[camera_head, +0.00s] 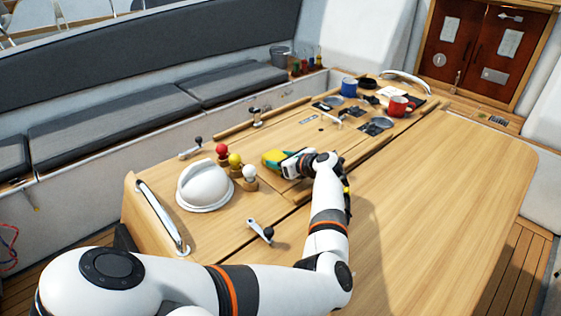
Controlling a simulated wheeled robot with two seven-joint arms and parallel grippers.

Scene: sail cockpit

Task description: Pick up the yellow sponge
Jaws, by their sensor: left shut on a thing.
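The fingertips are small here and partly hidden by my own wrist. I cannot tell whether the sponge touches the table or is just above it. My right gripper is not in view.
A white dome (204,186) and red, yellow and white knobs (235,161) stand left of the sponge. A blue mug (349,88) and a red mug (399,106) stand farther back. The table's right half (450,190) is clear.

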